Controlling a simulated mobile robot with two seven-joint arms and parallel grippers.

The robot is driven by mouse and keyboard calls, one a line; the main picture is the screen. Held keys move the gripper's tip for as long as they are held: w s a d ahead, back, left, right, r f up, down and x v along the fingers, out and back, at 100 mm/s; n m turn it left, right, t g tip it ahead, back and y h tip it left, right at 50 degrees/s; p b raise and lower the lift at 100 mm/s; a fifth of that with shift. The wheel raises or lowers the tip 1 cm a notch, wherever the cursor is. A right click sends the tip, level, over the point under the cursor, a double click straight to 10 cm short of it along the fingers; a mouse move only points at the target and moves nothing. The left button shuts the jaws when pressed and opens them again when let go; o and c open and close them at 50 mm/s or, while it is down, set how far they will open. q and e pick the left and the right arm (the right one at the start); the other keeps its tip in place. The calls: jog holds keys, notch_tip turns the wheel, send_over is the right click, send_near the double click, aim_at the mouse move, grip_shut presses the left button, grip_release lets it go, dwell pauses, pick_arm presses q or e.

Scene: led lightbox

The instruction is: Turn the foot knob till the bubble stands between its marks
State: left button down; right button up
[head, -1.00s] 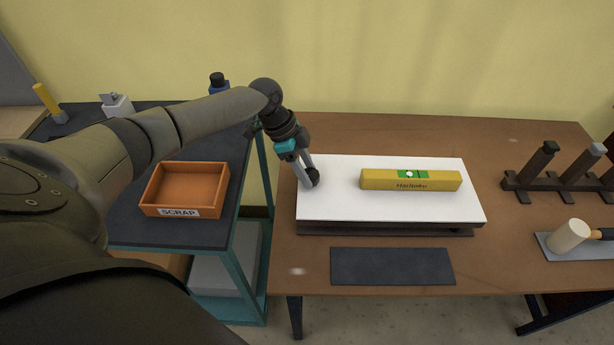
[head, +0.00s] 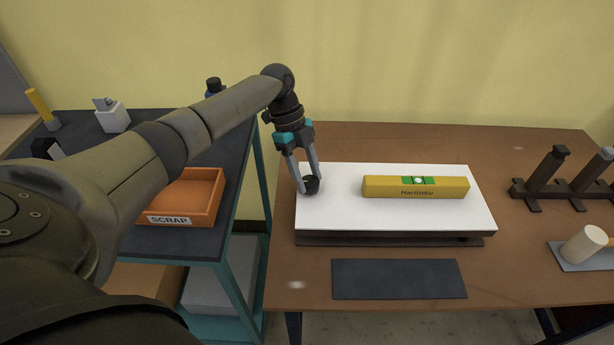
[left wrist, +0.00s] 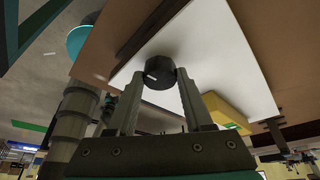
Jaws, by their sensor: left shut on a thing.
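The black foot knob (head: 312,184) stands at the left end of the white plate (head: 340,214). It shows large in the left wrist view (left wrist: 159,74), with a short white mark on it. My left gripper (head: 307,186) is shut on the knob, one finger on each side. It also shows in the left wrist view (left wrist: 156,88). The yellow spirit level (head: 440,188) lies on the plate to the right. Its green vial (head: 418,181) shows a pale bubble near the middle; its exact place between the marks is too small to tell. My right gripper is not in view.
A dark mat (head: 400,279) lies in front of the plate. An orange scrap box (head: 206,191) stands on the side bench at left. A dark rack (head: 548,178) and a mallet (head: 583,244) are at right.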

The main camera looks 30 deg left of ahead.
pick_arm(q)
jog(key=shift+w+r, duration=0.2)
jog(key=shift+r, duration=0.15)
jog(key=c, duration=0.8)
grip_release()
jog(key=o, duration=0.5)
jog(key=shift+s+f, duration=0.15)
jog(key=shift+f, duration=0.05)
jog(key=p+v, duration=0.2)
jog(key=v, duration=1.3)
jog(key=shift+r, duration=0.15)
jog(key=shift+s, duration=0.15)
